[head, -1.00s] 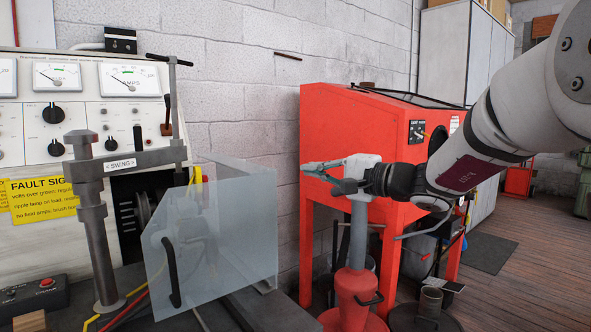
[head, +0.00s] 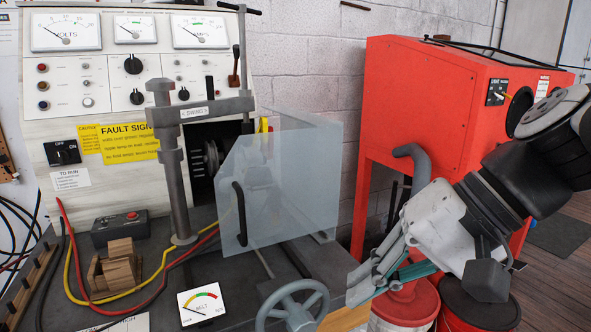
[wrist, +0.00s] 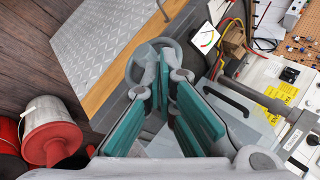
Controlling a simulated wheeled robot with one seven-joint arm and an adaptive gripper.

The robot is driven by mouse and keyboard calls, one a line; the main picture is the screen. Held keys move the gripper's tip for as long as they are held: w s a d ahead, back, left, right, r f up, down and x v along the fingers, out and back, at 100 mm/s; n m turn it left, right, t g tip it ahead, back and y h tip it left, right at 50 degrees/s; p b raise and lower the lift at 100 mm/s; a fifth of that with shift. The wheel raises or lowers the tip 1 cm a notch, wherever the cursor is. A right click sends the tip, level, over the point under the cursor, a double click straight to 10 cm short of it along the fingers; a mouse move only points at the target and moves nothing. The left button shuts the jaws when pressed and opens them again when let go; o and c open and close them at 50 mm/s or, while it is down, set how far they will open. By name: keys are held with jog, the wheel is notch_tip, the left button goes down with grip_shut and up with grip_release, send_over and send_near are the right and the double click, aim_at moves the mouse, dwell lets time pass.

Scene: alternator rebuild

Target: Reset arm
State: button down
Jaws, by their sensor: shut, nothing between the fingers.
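My gripper (head: 362,285) is at the lower right of the head view, beside the front edge of the test bench. It points down and to the left, with grey links and teal pads. In the wrist view my gripper (wrist: 160,80) shows its teal-lined fingers converging towards their tips. It is shut and empty. The tips are close to the grey handwheel (head: 293,309) in the picture; the gap to it is hard to judge. The handwheel also shows behind the fingers in the wrist view.
The test bench panel (head: 110,75) stands at left, with a clear guard (head: 310,180) before it. A belt gauge (head: 203,305), wooden block (head: 115,268) and cables lie on the bench. A red cabinet (head: 420,95) and red containers (head: 405,308) are at right.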

jog(key=s+d+f+n+g+h, duration=0.1)
jog(key=s+d+f+h, duration=0.3)
jog(key=s+d, duration=0.25)
jog(key=s+d+f+n+h, duration=0.1)
jog(key=s+d+f+h, duration=0.3)
jog(key=s, duration=0.4)
notch_tip(320, 180, up, 21)
jog(key=t+p, duration=0.3)
jog(key=p, duration=1.5)
jog(key=shift+w+d, duration=0.15)
jog(key=shift+w, duration=0.2)
jog(key=shift+f, duration=0.15)
